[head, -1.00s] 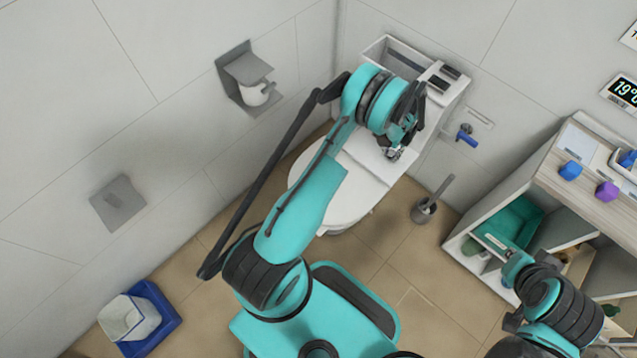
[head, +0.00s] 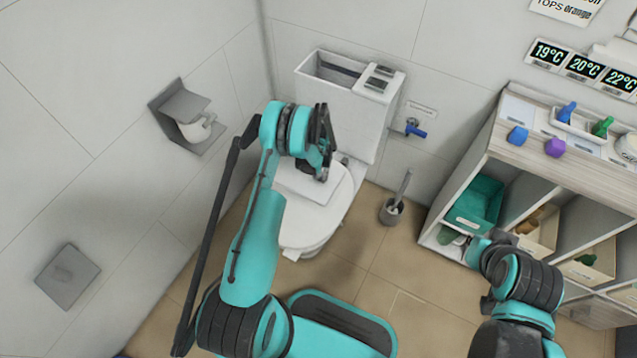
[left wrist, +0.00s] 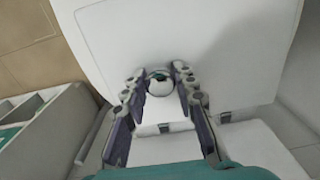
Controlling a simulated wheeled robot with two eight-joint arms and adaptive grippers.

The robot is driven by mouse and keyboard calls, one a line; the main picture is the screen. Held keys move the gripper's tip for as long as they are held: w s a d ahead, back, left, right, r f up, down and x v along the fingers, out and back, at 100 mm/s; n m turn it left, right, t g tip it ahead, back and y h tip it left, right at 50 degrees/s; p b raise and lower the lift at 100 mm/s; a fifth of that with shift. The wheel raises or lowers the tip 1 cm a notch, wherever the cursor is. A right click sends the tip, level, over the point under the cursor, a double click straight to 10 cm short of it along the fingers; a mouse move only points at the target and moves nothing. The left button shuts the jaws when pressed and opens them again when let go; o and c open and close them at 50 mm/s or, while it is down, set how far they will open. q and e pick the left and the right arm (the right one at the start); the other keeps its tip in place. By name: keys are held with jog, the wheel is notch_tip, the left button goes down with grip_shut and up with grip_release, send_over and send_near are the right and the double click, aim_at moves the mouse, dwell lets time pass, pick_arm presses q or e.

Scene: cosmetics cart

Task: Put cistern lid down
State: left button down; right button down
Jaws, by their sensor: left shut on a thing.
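The cistern lid (head: 297,184) appears as a pale flat rectangular piece under my left gripper (head: 322,175), over the closed toilet seat cover (head: 310,222). Whether it touches the cover I cannot tell. In the left wrist view my left gripper (left wrist: 159,88) is shut on a small round knob (left wrist: 159,84). White surfaces behind blend together, so the lid's outline is unclear there. The cistern (head: 350,112) stands behind, open on its left part, with dark buttons on its right part. My right gripper (head: 478,250) is near the shelf front, too unclear to read.
A toilet brush in its holder (head: 392,210) stands right of the toilet. A shelf unit (head: 478,165) with bins is further right. A paper holder (head: 183,112) is on the left wall. A blue-handled valve (head: 415,130) is beside the cistern.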

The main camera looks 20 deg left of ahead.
aim_at(319, 181)
pick_arm(q)
notch_tip(319, 181, down, 4)
jog(key=shift+f+b, duration=0.1)
jog(key=shift+b, duration=0.95)
jog(key=c, duration=1.2)
grip_release()
